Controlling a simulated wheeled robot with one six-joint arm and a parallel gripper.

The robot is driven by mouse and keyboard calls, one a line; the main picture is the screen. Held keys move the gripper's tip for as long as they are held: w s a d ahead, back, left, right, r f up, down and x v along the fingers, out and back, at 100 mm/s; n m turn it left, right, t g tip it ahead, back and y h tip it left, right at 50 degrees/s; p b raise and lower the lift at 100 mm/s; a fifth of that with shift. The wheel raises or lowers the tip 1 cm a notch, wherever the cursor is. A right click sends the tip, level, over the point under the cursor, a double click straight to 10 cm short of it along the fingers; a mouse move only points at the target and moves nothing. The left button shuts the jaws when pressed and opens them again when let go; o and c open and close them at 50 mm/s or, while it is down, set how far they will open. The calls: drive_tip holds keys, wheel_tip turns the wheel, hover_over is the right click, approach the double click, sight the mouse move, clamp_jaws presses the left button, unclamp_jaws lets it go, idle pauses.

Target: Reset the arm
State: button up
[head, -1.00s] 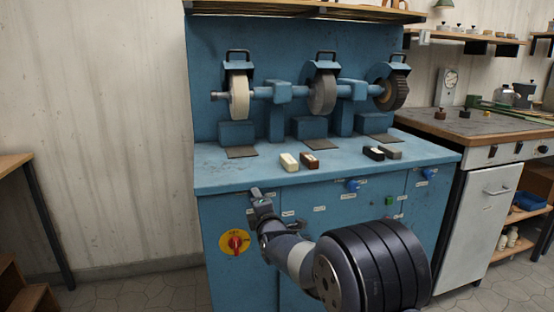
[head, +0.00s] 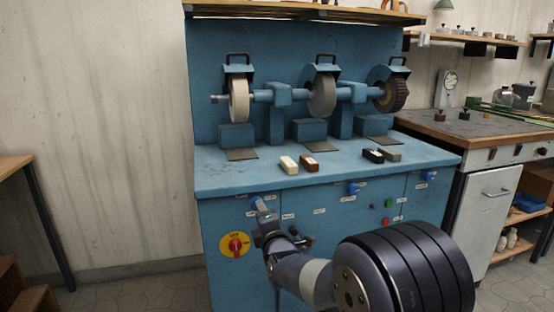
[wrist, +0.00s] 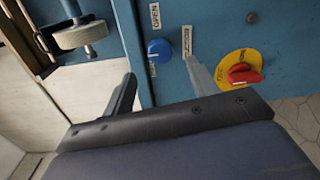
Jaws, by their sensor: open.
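My gripper (head: 264,215) is in front of the blue cabinet's front panel (head: 330,230), at its upper left, left of and above the bulky dark part of my arm. In the wrist view my gripper (wrist: 160,75) has its two fingers spread apart with nothing between them. A blue knob (wrist: 160,50) shows on the panel just beyond the gap between the fingertips. It also shows partly hidden in the head view (head: 255,202). A red rotary switch on a yellow plate (wrist: 243,74) is right of the fingers; in the head view the switch (head: 235,245) is left of my gripper.
Above is the blue bench top (head: 225,172) with a white block (head: 289,165), a brown block (head: 309,162) and two dark blocks. Several wheels sit on a shaft behind. More blue knobs (head: 353,188) line the panel. A wooden bench (head: 480,128) stands right. Floor at left is open.

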drive_tip(key=v, duration=0.4)
drive_tip(key=w+a+m+p, duration=0.2)
drive_tip(key=w+m+p, duration=0.7)
drive_tip(key=m, duration=0.8)
drive_tip(key=p, duration=0.3)
drive_tip(key=shift+w+a+f+y, duration=0.15)
drive_tip(key=shift+w+a+y, duration=0.2)
drive_tip(key=shift+w+y, duration=0.05)
idle(0.5)
drive_tip(key=shift+m, duration=0.3)
